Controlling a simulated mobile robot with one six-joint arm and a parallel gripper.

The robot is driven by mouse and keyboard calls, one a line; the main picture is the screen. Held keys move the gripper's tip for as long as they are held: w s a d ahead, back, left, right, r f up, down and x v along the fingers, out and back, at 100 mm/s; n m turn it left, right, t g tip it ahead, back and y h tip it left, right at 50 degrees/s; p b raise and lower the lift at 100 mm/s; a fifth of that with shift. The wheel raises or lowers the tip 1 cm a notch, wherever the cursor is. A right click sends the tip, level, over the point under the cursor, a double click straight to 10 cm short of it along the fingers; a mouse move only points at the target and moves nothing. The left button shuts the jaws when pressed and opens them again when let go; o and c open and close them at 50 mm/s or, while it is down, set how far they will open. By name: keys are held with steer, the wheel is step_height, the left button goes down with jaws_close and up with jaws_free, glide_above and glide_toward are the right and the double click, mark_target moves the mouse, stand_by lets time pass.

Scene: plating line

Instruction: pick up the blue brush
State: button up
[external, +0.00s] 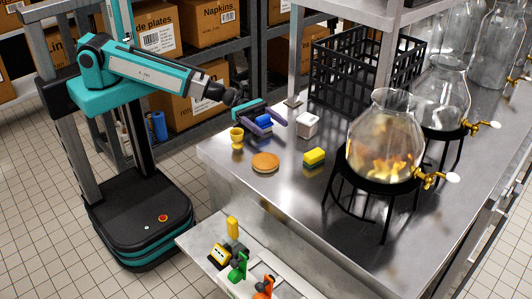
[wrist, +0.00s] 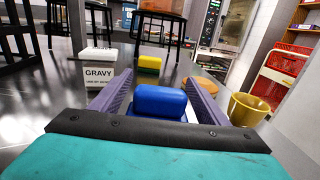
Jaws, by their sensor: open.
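The blue brush (external: 264,121) is on the steel counter near its left back edge. In the wrist view the fingers of my gripper (wrist: 159,77) stand left and right of the brush. I cannot tell whether either finger touches it. The brush's lower part is mostly hidden.
A white gravy box (wrist: 98,72), a yellow sponge (external: 314,156), a bun (external: 265,162) and a gold cup (external: 237,138) surround the brush. A black crate (external: 365,65) and a glass dispenser (external: 385,135) stand farther right. Bare counter lies between the sponge and the bun.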

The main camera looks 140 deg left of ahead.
steer(key=c, duration=1.1)
steer(key=shift+r, duration=0.1)
steer(key=shift+c, duration=0.2)
step_height(320, 180, up, 10)
steer(key=b, duration=0.2)
